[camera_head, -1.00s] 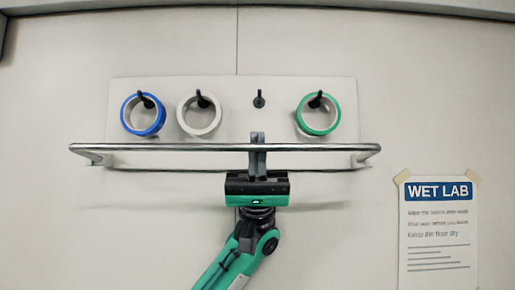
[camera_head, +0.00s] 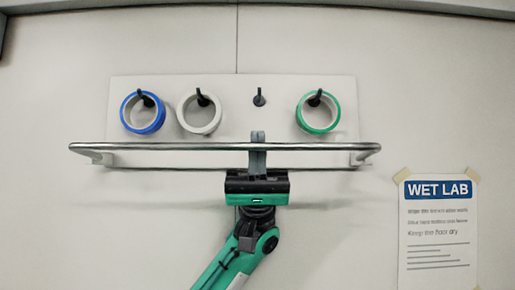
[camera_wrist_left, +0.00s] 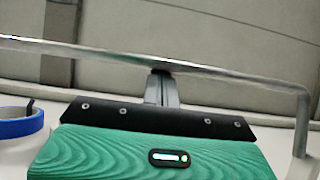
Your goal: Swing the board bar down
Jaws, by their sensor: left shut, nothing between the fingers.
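The board bar (camera_head: 180,147) is a metal rail running across the front of the pale board (camera_head: 230,88), with bent ends at left and right. It also crosses the left wrist view (camera_wrist_left: 230,76). My left gripper (camera_head: 257,135) is at the bar, right of its middle. Its fingers are shut with nothing between them, and they overlap the bar in the head view. In the left wrist view the fingertips (camera_wrist_left: 161,75) meet the bar's line; whether they touch it I cannot tell. My right gripper is not in view.
On the board's pegs hang a blue tape roll (camera_head: 131,124), a white roll (camera_head: 186,121) and a green-rimmed roll (camera_head: 335,117). One peg (camera_head: 259,97) is empty. A WET LAB notice (camera_head: 438,235) is taped to the wall at lower right. The wall is otherwise bare.

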